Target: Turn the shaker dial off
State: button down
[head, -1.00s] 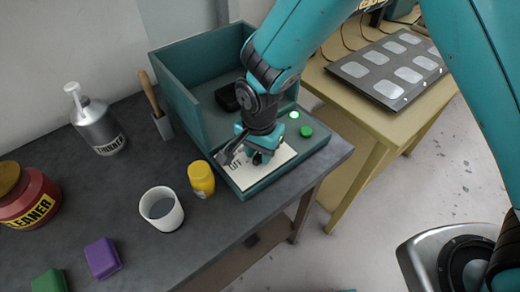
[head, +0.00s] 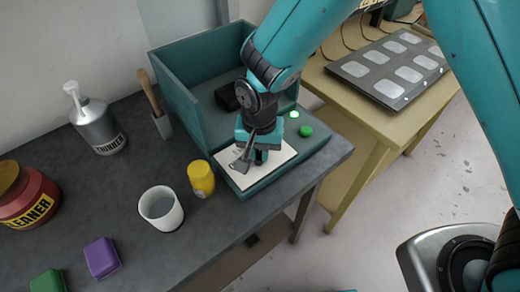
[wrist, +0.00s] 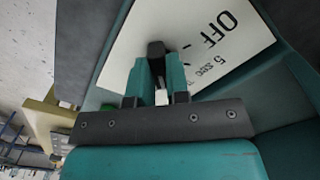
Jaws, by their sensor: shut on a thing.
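The shaker is a teal box (head: 185,105) with a front panel that carries a white dial plate (head: 272,160). In the wrist view the plate (wrist: 140,35) reads "OFF" and "5 sec". The dial (wrist: 156,48) shows as a small dark knob between my fingertips, mostly hidden by them. My gripper (head: 252,158) points down at the plate and is shut on the dial; its fingers also show in the wrist view (wrist: 158,72). I cannot tell which mark the dial points to.
A lit green lamp (head: 293,114) and a green button (head: 306,131) sit right of the plate. A yellow bottle (head: 201,178) stands close on the left, with a white cup (head: 161,208) beyond it. A tan table (head: 350,115) stands to the right.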

aim_at(260, 152)
jog(key=n, duration=1.3)
jog(key=shift+w+r+n, duration=0.1)
jog(key=shift+n, duration=0.3)
jog(key=n, duration=0.4)
jog(key=shift+b, duration=0.35)
jog(key=shift+n, duration=2.2)
jog(key=c, duration=1.1)
grip_release()
notch_tip(260, 152, up, 17)
jog(key=b, duration=0.2)
jog(key=shift+r, duration=0.2)
